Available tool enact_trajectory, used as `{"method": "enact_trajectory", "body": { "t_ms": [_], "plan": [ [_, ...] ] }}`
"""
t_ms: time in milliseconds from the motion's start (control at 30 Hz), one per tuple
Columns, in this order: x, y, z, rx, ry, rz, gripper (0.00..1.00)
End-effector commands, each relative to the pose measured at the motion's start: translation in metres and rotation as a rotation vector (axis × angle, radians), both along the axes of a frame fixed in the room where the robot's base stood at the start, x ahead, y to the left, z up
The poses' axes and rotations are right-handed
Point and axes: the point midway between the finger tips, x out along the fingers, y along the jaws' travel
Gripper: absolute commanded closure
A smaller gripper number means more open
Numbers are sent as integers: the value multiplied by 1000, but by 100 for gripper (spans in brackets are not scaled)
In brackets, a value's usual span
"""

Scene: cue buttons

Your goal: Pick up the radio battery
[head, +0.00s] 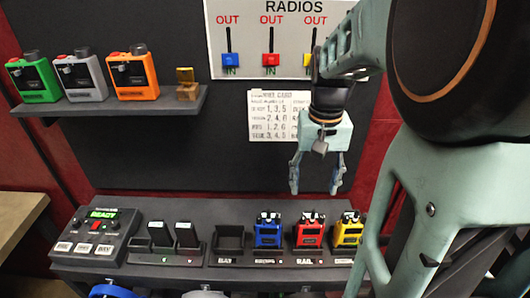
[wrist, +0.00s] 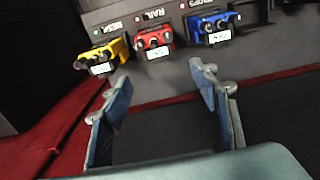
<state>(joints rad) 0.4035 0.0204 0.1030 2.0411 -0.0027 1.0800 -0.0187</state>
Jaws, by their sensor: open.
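Two dark upright slabs (head: 173,236) with pale faces stand in a black holder at the left middle of the bench in the head view; they may be radio batteries, but I cannot read a label. Blue (head: 268,232), red (head: 310,232) and yellow (head: 347,231) radios stand in cradles to their right. The wrist view shows the yellow (wrist: 103,55), red (wrist: 153,40) and blue (wrist: 211,27) radios beyond the fingertips. My gripper (head: 315,188) is open and empty, above and behind the radio row, pointing down. No battery shows between its fingers (wrist: 162,82).
Green (head: 34,80), grey (head: 82,77) and orange (head: 132,78) radios and a small box (head: 187,90) sit on a wall shelf. A switch panel hangs above.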

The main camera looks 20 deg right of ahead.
Motion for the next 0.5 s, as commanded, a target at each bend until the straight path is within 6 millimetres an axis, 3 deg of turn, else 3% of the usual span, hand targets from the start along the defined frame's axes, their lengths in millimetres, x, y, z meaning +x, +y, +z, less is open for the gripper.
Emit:
{"method": "enact_trajectory", "body": {
  "t_ms": [200, 500],
  "plan": [
    [-2, 1, -35, 4, 7, 1, 45],
    [-3, 1, -61, 2, 4, 0, 45]
  ]
}}
